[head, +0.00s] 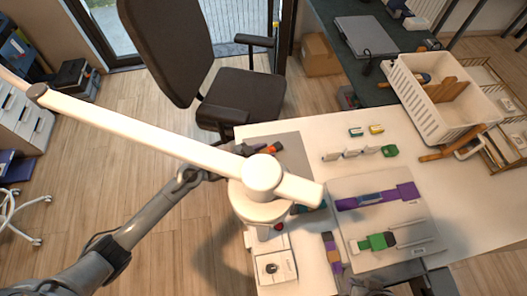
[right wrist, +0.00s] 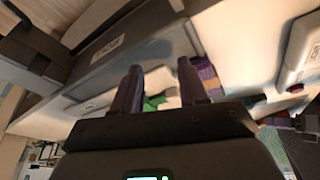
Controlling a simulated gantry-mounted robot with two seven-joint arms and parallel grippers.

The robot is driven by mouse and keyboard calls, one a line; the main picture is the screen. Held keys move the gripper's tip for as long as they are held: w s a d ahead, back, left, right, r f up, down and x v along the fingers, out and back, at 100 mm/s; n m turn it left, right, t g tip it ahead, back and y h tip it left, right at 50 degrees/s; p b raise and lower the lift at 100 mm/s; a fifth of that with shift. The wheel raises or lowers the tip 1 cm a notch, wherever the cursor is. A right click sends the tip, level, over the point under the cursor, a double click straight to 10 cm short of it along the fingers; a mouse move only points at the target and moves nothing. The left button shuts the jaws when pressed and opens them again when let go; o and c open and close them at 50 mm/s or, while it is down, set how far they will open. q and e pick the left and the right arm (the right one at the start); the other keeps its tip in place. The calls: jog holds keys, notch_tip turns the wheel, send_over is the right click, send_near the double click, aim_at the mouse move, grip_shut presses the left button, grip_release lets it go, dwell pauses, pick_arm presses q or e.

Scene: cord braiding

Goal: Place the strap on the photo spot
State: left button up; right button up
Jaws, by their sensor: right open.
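A purple strap (head: 376,196) lies flat on a light grey board (head: 415,229) on the white table. A second strap with a green buckle (head: 378,241) lies below it on the same board. A purple and orange strip (head: 331,252) lies left of the board. I cannot tell which area is the photo spot. My left arm (head: 140,222) reaches in from the lower left; its gripper is largely hidden behind the white lamp, so its jaws are unclear. My right gripper (right wrist: 161,90) is open, its two dark fingers apart, with a green thing (right wrist: 155,103) visible beyond them.
A white lamp arm (head: 150,135) and round joint (head: 262,175) cross the view above the table. A white crate (head: 420,105) stands at the back right. Small green and yellow pieces (head: 375,129) and a row of white and green pieces (head: 360,153) lie behind the board. Bare table lies to its right.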

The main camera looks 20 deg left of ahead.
pick_arm(q)
jog(key=o, duration=0.3)
jog(key=shift+o, duration=0.2)
pick_arm(e)
jog(key=shift+a, duration=0.1)
pick_arm(q)
jog(key=shift+r, duration=0.1)
jog(key=shift+r, duration=0.2)
pick_arm(e)
jog(key=shift+r, duration=0.1)
pick_arm(q)
jog(key=p+v, duration=0.3)
jog(key=v, duration=0.9)
pick_arm(e)
notch_tip(320, 180, up, 2)
jog(key=shift+r, duration=0.25)
pick_arm(q)
jog(key=s+d+r+n+g+y, duration=0.1)
jog(key=s+n+g+y, duration=0.4)
jog(key=s, duration=1.5)
jog(key=shift+s+d+g+y, duration=0.25)
jog(key=shift+s+g+y, duration=0.05)
jog(key=shift+g+y, duration=0.9)
jog(key=shift+r, duration=0.1)
